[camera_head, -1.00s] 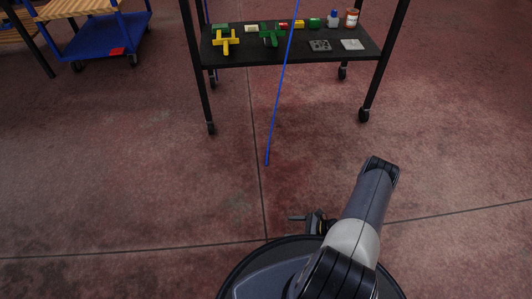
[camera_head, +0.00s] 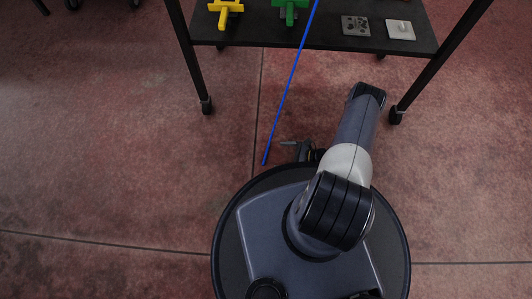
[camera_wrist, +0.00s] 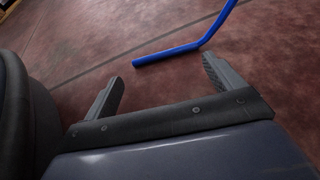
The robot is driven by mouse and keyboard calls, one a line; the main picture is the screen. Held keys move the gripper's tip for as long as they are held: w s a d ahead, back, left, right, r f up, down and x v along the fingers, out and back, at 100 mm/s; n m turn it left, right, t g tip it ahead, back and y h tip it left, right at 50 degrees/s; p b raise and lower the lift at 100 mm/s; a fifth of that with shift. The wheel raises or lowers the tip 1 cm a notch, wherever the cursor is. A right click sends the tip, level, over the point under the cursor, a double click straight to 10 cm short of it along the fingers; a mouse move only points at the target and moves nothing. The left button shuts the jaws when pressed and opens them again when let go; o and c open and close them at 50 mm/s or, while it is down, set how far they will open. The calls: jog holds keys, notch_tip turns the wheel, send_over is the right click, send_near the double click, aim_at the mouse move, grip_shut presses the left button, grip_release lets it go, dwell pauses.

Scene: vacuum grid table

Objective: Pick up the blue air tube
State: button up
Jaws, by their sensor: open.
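The blue air tube (camera_head: 287,95) hangs down in front of the shelf cart in the head view, slanting from the top edge to a free lower end near my base. In the wrist view the tube (camera_wrist: 188,47) comes down from the top, bends, and its end piece runs left. My gripper (camera_wrist: 162,84) is open and empty. The tube's bent end appears beyond the fingertips, not between the fingers. In the head view my gripper (camera_head: 291,146) is small and partly hidden by my arm, just right of the tube's lower end.
A black wheeled shelf cart (camera_head: 330,38) stands ahead, with a yellow part (camera_head: 226,10), a green part (camera_head: 290,10), a grey plate (camera_head: 356,26) and a white plate (camera_head: 400,29) on its shelf. The red-brown floor (camera_head: 100,150) to the left is clear.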

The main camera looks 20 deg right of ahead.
aim_at(272, 156)
jog(key=shift+o, duration=0.8)
jog(key=shift+w+a+f, duration=0.15)
jog(key=shift+w, duration=0.15)
jog(key=shift+o, duration=0.3)
jog(key=b+x, duration=0.2)
jog(key=x, duration=0.3)
jog(key=shift+c, duration=0.6)
jog(key=c, duration=0.6)
